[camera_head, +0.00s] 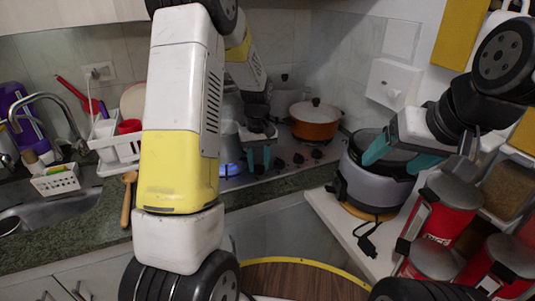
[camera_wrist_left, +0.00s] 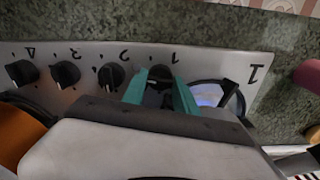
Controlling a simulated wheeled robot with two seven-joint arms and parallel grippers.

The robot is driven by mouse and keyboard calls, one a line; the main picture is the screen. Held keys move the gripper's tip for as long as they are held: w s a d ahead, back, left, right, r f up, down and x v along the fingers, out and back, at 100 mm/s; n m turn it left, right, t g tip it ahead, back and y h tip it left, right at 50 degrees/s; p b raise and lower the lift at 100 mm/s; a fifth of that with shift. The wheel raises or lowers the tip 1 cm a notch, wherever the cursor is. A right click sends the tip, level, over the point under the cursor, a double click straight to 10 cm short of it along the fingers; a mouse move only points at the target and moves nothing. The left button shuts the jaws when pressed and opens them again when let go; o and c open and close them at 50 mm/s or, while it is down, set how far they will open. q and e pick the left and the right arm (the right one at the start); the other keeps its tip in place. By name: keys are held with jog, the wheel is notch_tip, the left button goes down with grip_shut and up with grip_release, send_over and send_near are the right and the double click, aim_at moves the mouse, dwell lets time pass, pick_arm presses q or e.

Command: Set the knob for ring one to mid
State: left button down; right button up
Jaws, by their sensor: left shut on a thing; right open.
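The stove's control strip (camera_wrist_left: 120,57) shows upside down in the left wrist view, with a row of black knobs. The knob for ring one (camera_wrist_left: 160,74) stands by the printed 1, at the right end of the row. My left gripper (camera_wrist_left: 160,84) is shut on this knob, one teal finger on each side. In the head view my left gripper (camera_head: 258,158) is at the stove's front edge, and its fingers hide that knob. A blue glow (camera_head: 230,170) shows at the left ring. I cannot read the knob's setting. My right gripper (camera_head: 398,157) is open and empty.
An orange pot (camera_head: 315,122) stands at the back of the stove. A rice cooker (camera_head: 375,185) stands below my right gripper, with red canisters (camera_head: 445,208) to its right. The sink (camera_head: 50,215) and a white dish rack (camera_head: 118,150) are at the left.

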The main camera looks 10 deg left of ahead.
aim_at(259, 165)
pick_arm(q)
jog(key=shift+w, duration=0.1)
jog(key=c, duration=1)
grip_release()
jog(key=shift+o, duration=0.2)
jog(key=shift+r, duration=3.95)
jog(key=shift+r, duration=0.1)
